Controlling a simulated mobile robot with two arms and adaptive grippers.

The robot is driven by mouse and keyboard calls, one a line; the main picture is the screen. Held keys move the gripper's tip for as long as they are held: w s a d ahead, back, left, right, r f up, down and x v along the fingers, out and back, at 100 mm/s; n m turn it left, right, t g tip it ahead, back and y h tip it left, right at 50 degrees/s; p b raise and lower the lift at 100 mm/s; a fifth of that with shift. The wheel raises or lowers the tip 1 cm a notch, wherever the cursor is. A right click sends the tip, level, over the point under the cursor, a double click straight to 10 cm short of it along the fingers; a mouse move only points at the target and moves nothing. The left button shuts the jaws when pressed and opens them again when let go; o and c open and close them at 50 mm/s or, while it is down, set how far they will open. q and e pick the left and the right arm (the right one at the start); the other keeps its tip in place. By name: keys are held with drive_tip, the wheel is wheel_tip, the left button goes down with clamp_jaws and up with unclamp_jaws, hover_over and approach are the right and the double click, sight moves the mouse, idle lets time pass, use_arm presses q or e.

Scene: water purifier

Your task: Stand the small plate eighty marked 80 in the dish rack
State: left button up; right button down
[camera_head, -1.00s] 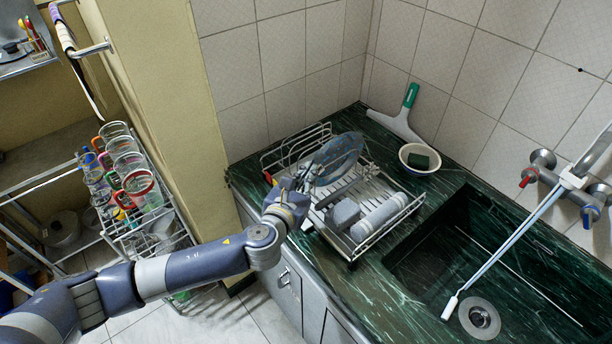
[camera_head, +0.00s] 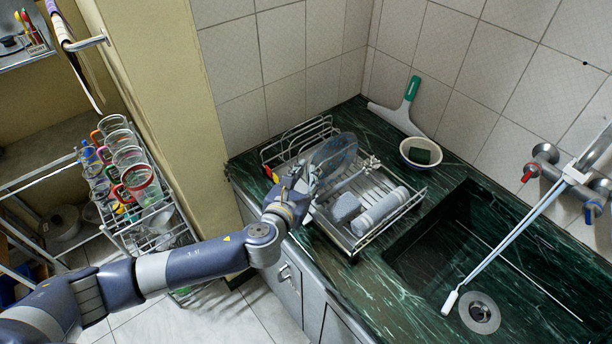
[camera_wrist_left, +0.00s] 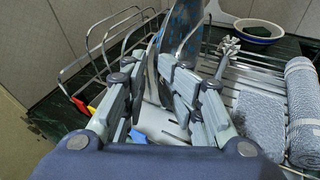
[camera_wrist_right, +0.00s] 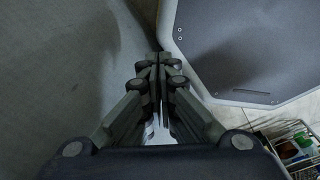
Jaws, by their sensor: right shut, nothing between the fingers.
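A round blue-grey plate (camera_head: 333,152) stands tilted at the back left of the wire dish rack (camera_head: 388,236); I cannot read a mark on it. My left gripper (camera_head: 312,184) is at the plate's near side, low over the rack. In the left wrist view, its fingers (camera_wrist_left: 152,68) are apart, with a thin plate edge between them and a gap showing. The blue plate face (camera_wrist_left: 184,28) rises behind the right finger, which hides part of it. My right gripper (camera_wrist_right: 158,62) is shut and empty, away from the rack; it is not in the head view.
A grey sponge-like block (camera_head: 345,207) and a rolled grey cloth (camera_head: 381,211) lie in the rack's front. A bowl with a dark green sponge (camera_head: 421,155) and a green-handled squeegee (camera_head: 402,112) are behind. The sink (camera_head: 470,250) is right. Cups (camera_head: 128,165) stand on a left-hand rack.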

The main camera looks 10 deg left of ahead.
use_arm(q)
drive_tip(key=shift+d+r, duration=0.1)
drive_tip(key=shift+r, duration=0.05)
drive_tip(key=v, duration=1.2)
drive_tip(key=shift+s+f, duration=0.1)
drive_tip(key=shift+f, duration=0.15)
